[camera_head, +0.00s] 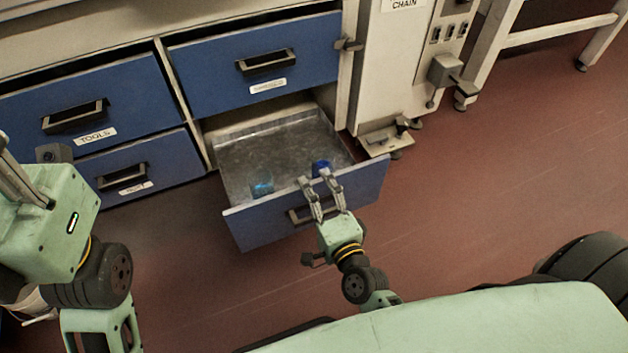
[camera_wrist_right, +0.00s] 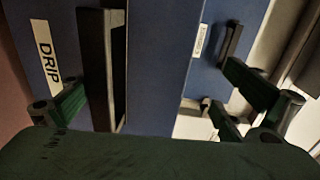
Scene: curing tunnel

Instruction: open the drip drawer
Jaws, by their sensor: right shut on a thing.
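The drip drawer is the lower right blue drawer (camera_head: 262,222), pulled well out of the cabinet with its grey metal inside showing. Its dark bar handle (camera_head: 297,214) is on the front face, partly hidden by my right gripper. My right gripper (camera_head: 318,180) is at the drawer front, its fingers at the handle and reaching up to the top edge; it is shut on the handle. The right wrist view shows the handle (camera_wrist_right: 103,70) beside the DRIP label (camera_wrist_right: 46,55), between the fingers. My left gripper (camera_head: 22,178) is at the left edge, partly cut off, its jaw state unclear.
Two small blue things (camera_head: 262,188) (camera_head: 320,168) lie inside the drawer. A shut blue drawer (camera_head: 215,75) is above it, and the TOOLS drawer (camera_head: 130,100) is to the left. A pale CHAIN cabinet (camera_head: 395,60) stands to the right. The red floor in front is clear.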

